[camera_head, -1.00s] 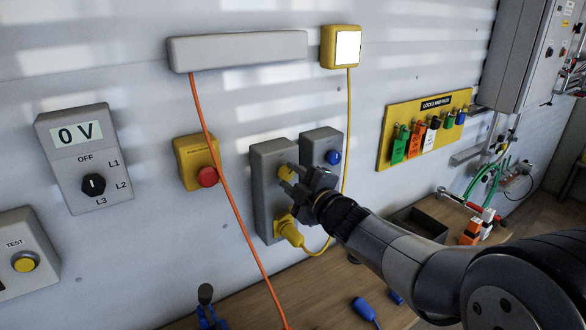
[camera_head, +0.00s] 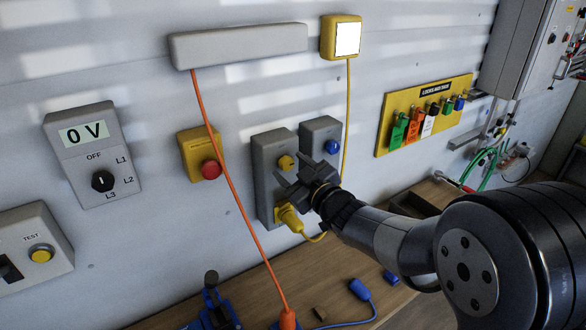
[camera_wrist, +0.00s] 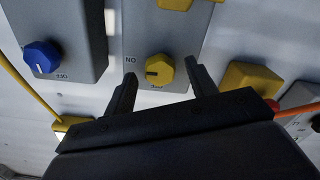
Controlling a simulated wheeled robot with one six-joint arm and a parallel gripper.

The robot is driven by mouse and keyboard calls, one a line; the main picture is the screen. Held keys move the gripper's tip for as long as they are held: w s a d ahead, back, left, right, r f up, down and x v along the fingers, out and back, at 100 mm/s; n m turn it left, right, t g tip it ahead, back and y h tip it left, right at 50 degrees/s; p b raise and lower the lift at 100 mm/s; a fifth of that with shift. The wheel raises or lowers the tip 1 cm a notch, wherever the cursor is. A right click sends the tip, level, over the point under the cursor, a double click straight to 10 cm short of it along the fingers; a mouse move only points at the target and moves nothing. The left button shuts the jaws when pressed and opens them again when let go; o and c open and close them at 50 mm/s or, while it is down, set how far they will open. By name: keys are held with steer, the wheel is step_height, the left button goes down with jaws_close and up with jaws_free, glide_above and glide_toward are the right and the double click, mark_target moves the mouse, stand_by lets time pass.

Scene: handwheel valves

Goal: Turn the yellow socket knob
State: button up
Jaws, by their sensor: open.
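The yellow socket knob (camera_head: 286,162) is on the upper front of a tall grey socket box (camera_head: 268,200). In the wrist view the knob (camera_wrist: 158,70) shows a dark mark on its left part, with small upside-down ON and OFF lettering by it. My gripper (camera_head: 290,172) is open and empty, just below and right of the knob in the head view. In the wrist view my gripper's fingertips (camera_wrist: 160,73) appear on either side of the knob; touch cannot be told. A yellow plug (camera_head: 288,217) with a yellow cable sits low on the box.
A smaller grey box with a blue knob (camera_head: 332,147) stands right beside the socket box. A red stop button (camera_head: 211,170) and a hanging orange cable (camera_head: 235,195) are to the left. A wooden bench (camera_head: 270,275) lies below.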

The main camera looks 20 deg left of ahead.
steer(key=b+v, duration=0.1)
steer(key=v, duration=0.5)
stand_by(0.5)
steer(key=b+v, duration=0.2)
steer(key=v, duration=0.8)
steer(key=shift+s+d, duration=0.3)
steer(key=shift+a, duration=0.1)
steer(key=p+x, duration=0.2)
steer(key=x, duration=1)
steer(key=shift+w, duration=0.25)
steer(key=shift+a, duration=0.1)
